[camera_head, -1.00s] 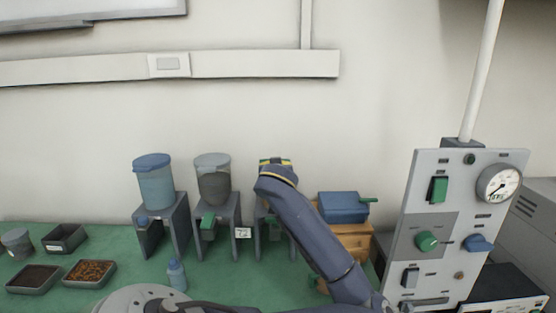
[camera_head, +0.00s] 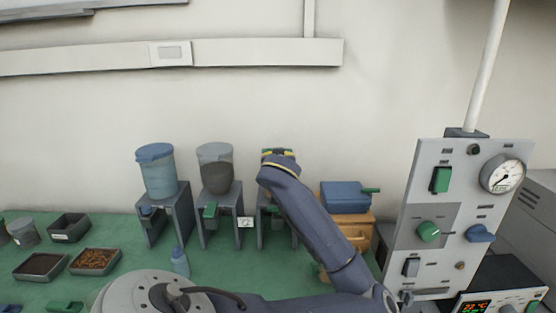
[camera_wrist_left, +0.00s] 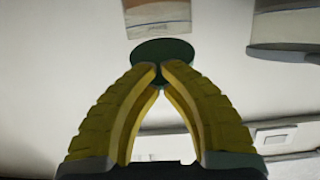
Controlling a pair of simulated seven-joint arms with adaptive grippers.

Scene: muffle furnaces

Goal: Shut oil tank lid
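My left arm reaches up to the third stand (camera_head: 262,226) in the head view, its yellow-tipped gripper (camera_head: 279,153) mostly hidden behind the wrist. In the left wrist view, the yellow fingers of my left gripper (camera_wrist_left: 160,75) come together at the tips on a dark green disc (camera_wrist_left: 162,50), apparently a lid held by a short stem. A blue-lidded tank (camera_head: 158,175) and a grey tank (camera_head: 215,172) stand on the two stands to the left. I cannot tell which vessel is the oil tank; anything on the third stand is hidden. My right gripper is not in view.
A blue box (camera_head: 344,196) with a green handle sits on a wooden block right of my arm. A control panel (camera_head: 455,205) with a gauge stands further right. Trays (camera_head: 94,262) and a small bottle (camera_head: 180,262) are on the green table at left.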

